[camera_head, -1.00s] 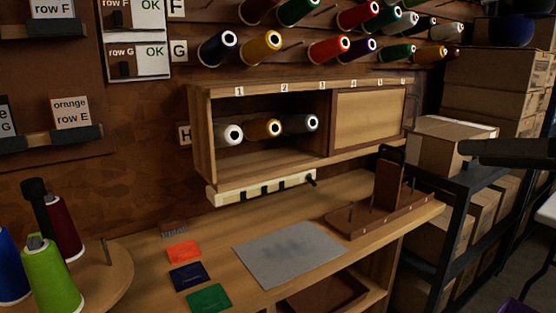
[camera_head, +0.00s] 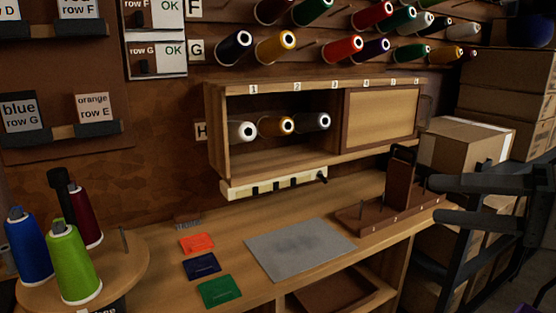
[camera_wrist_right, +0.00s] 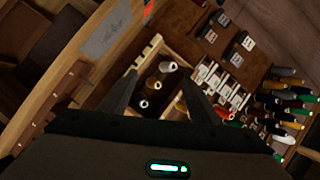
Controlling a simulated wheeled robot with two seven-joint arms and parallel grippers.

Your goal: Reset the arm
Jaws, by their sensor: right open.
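My right gripper (camera_head: 438,200) comes in from the right edge in the head view, in front of the boxes at the right. Its two dark fingers are apart and nothing is between them. In the right wrist view the open fingers (camera_wrist_right: 158,92) point toward the wooden cubby (camera_wrist_right: 178,72), which is well beyond them. My left gripper does not show in either view.
The wooden cubby (camera_head: 215,130) holds white, gold and grey spools above the workbench (camera_head: 340,225). A grey mat (camera_head: 300,248) and three coloured cards lie on the bench. A brown peg stand (camera_head: 375,220) is near the right gripper. Cones stand on a round tray (camera_head: 125,265) at left.

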